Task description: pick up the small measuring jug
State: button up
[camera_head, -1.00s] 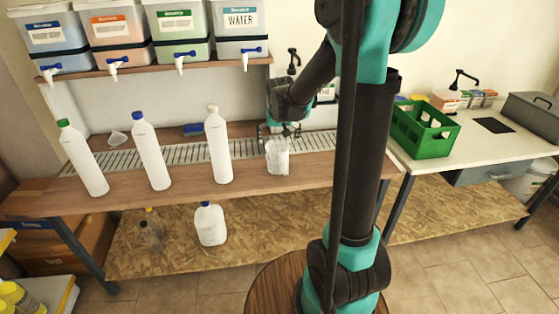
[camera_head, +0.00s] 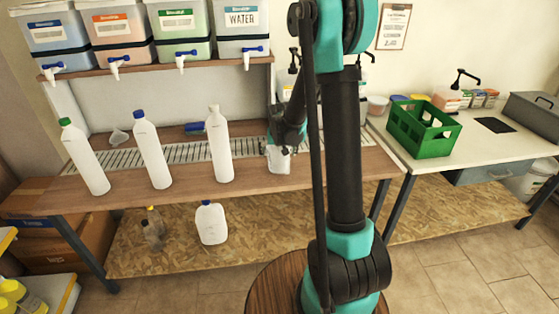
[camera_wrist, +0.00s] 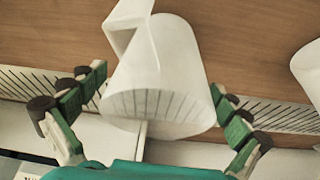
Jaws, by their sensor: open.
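The small measuring jug (camera_head: 279,160) is white and stands on the wooden counter, right of the white bottles. My gripper (camera_wrist: 160,100) is open, with one green finger on each side of the jug.
Three white bottles stand to the left; the nearest is the grey-capped bottle (camera_head: 219,145). A slatted drain grate (camera_head: 180,153) runs behind. Dispenser drums (camera_head: 240,28) sit on the shelf above. A green crate (camera_head: 424,127) is on the right table.

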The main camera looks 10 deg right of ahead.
jog(key=shift+w+f, duration=0.15)
jog(key=shift+f, duration=0.3)
jog(key=shift+c, duration=0.6)
jog(key=c, duration=1.1)
jog(key=shift+r, duration=0.1)
